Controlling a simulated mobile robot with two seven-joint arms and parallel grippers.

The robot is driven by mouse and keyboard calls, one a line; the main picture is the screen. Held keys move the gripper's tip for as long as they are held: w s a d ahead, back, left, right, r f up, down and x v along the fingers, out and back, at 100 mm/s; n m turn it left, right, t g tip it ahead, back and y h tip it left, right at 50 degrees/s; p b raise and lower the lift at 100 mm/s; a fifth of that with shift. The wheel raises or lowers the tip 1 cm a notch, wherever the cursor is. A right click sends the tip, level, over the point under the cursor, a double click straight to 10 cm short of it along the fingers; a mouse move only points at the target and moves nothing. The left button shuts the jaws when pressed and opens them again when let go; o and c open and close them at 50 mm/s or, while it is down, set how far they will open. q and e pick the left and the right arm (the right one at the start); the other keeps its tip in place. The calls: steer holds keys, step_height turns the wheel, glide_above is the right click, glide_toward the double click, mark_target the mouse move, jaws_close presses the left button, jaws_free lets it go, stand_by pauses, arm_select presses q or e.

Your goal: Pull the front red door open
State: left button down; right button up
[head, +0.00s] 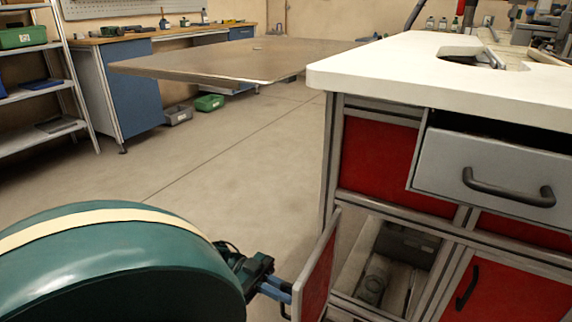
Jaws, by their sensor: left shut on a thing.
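The front red door (319,270) stands swung out from the lower left compartment of the white-topped workbench, and I see it almost edge-on. My left gripper (284,297) is at the outer side of this door, with its blue fingers shut on the door's handle. The handle is mostly hidden by the fingers and the door. Behind the door the compartment (385,262) is open, with grey and dark items inside. My right gripper is not in view.
A grey drawer (490,175) with a black handle sticks out above. Another red door (512,292) at the lower right is closed. The white worktop (400,65) overhangs the cabinet. Open floor (230,170) lies to the left, with shelves and a blue bench beyond.

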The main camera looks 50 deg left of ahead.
arm_select(q)
steer(key=shift+s+f, duration=0.1)
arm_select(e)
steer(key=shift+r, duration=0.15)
arm_select(q)
steer(key=c, duration=1.7)
jaws_free()
steer(key=shift+o, duration=0.4)
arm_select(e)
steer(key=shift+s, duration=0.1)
arm_select(q)
steer(key=shift+a, duration=0.1)
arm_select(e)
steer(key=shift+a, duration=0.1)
